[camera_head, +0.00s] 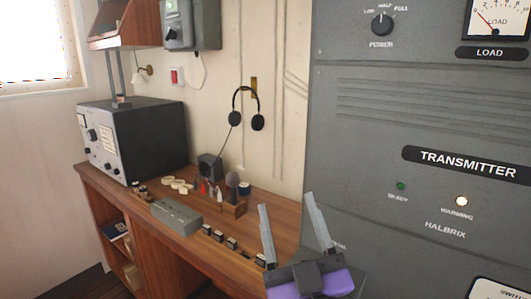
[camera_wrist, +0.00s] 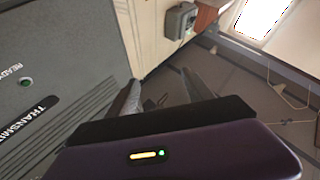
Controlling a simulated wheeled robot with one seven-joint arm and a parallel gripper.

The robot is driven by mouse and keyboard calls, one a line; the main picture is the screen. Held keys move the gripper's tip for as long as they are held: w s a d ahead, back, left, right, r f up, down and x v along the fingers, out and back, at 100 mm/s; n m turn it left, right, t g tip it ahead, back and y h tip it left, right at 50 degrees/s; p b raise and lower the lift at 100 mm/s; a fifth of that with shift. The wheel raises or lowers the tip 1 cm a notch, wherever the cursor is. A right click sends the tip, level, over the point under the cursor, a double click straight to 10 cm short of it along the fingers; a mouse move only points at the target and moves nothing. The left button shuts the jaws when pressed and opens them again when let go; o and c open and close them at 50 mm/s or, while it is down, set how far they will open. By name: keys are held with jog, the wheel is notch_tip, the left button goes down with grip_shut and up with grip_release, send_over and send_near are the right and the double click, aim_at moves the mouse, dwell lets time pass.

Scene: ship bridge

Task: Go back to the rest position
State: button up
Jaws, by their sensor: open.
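My gripper (camera_head: 289,224) is in the lower middle of the head view, with its purple body and two long grey fingers pointing up. The fingers are spread apart with nothing between them. It is in front of the right end of the wooden desk and beside the grey transmitter cabinet (camera_head: 420,170). In the wrist view my gripper (camera_wrist: 160,92) has its fingers apart and empty, and the cabinet (camera_wrist: 55,60) is close on the left.
The wooden desk (camera_head: 262,207) carries a black radio set (camera_head: 150,140), a grey box (camera_head: 177,215) and several small items. Headphones (camera_head: 246,105) hang on the wall. A window (camera_head: 35,45) is at upper left. The cabinet blocks the right side.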

jog(key=s+d+f+m+g+h, duration=0.1)
jog(key=s+d+f+g, duration=0.1)
jog(key=s+d+f, duration=0.3)
jog(key=s+d+f+m+g+h, duration=0.2)
jog(key=s+d+f, duration=0.3)
jog(key=s+f, duration=0.8)
jog(key=s+d+f+m+g+h, duration=0.2)
jog(key=s+f, duration=0.7)
jog(key=s, duration=1)
jog(key=d+g, duration=0.2)
jog(key=d, duration=0.2)
jog(key=shift+s+f, duration=0.25)
jog(key=shift+s, duration=0.15)
jog(key=shift+d, duration=0.1)
